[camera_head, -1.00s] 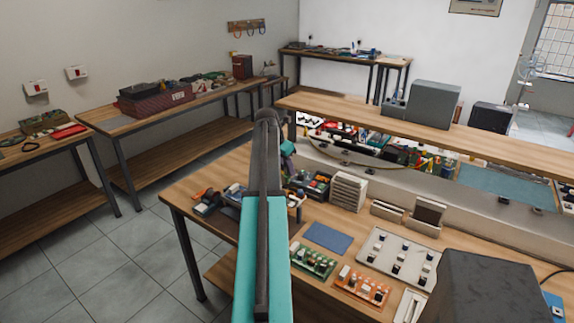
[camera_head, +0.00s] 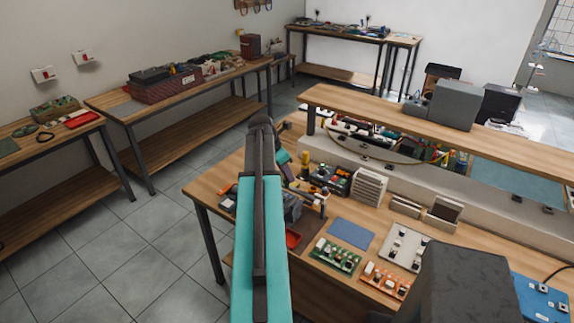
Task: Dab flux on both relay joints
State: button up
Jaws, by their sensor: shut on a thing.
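My teal and dark arm rises through the middle of the view and hides part of the bench. My gripper (camera_head: 312,200), small and dark, shows beyond it over the bench's left part. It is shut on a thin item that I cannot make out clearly. A green circuit board (camera_head: 335,255) and an orange circuit board (camera_head: 386,280) lie near the bench's front edge, to the right of my gripper. Both carry small raised parts. The relay joints are too small to tell apart. I cannot tell which container holds flux.
A blue mat (camera_head: 350,233) lies behind the boards. A white panel with switches (camera_head: 404,248) is right of it. Upright white slabs (camera_head: 369,186) and a raised shelf (camera_head: 420,115) stand behind. A dark block fills the lower right.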

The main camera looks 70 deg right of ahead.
aim_at(284, 181)
jog(key=shift+p+v, duration=1)
jog(key=shift+w, duration=0.1)
jog(key=shift+f, duration=0.15)
jog(key=shift+f+b, duration=1.8)
jog(key=shift+f, duration=0.45)
jog(key=shift+p, duration=0.5)
jog(key=shift+a+f, duration=0.15)
jog(key=shift+f, duration=0.25)
grip_shut()
dwell(2.1)
jog(key=shift+r, duration=0.1)
jog(key=shift+r+p, duration=1.3)
jog(key=shift+r, duration=0.9)
